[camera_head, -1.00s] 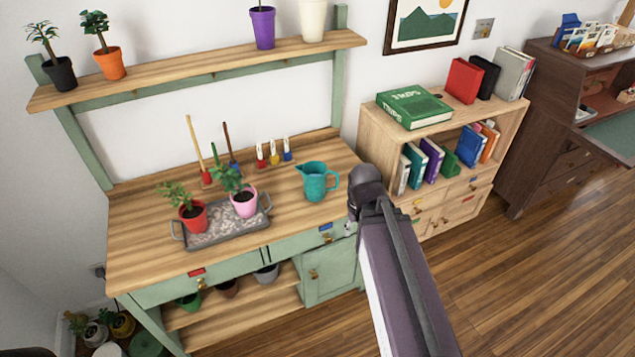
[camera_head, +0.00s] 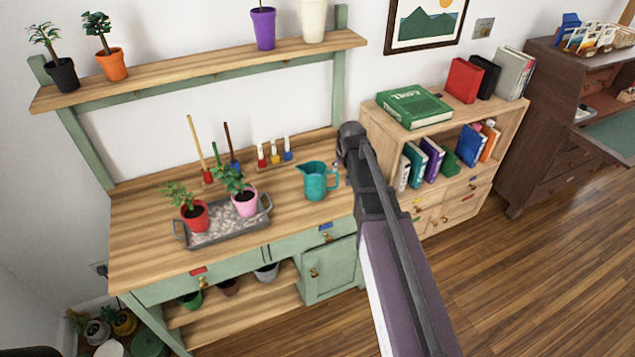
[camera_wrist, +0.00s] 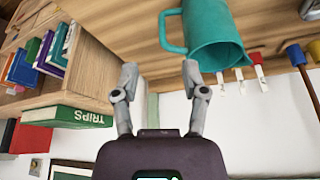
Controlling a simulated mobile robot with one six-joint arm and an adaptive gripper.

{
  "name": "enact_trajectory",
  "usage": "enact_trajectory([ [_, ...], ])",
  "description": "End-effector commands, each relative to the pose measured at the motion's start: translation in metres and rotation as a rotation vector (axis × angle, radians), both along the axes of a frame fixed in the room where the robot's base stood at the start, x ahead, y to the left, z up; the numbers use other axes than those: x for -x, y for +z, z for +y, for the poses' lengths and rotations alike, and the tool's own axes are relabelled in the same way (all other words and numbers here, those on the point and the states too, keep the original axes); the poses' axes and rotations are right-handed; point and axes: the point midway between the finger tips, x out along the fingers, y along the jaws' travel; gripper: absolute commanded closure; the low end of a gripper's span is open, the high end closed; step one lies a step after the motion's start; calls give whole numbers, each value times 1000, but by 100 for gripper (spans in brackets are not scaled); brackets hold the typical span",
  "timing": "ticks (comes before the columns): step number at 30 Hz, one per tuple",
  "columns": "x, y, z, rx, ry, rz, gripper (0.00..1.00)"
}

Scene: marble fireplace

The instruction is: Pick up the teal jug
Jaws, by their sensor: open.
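The teal jug (camera_head: 315,182) stands upright on the right part of the wooden bench top, its handle toward the right. In the wrist view the jug (camera_wrist: 212,32) is at the top, upside down in the picture, with its handle (camera_wrist: 168,32) on the left side. My gripper (camera_wrist: 160,75) is open and empty, its two fingers spread. The jug lies beyond the fingertips and a little to their right; I see no contact. In the head view my arm reaches up to the right of the jug, and the fingers are hard to make out there.
A grey tray (camera_head: 250,226) with two potted plants stands left of the jug. Small tools in a holder (camera_head: 273,163) stand behind it. A bookcase (camera_head: 378,118) with a green book (camera_head: 413,106) on top is to the right. A shelf (camera_head: 200,68) with pots hangs above.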

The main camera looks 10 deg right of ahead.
Motion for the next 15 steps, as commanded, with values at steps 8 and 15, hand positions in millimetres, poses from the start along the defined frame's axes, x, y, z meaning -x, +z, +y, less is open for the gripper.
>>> enact_trajectory([
  [8,-10,2,-1,-1,-2,-20,43],
  [15,-11,0,-1,-1,-2,-19,43],
])
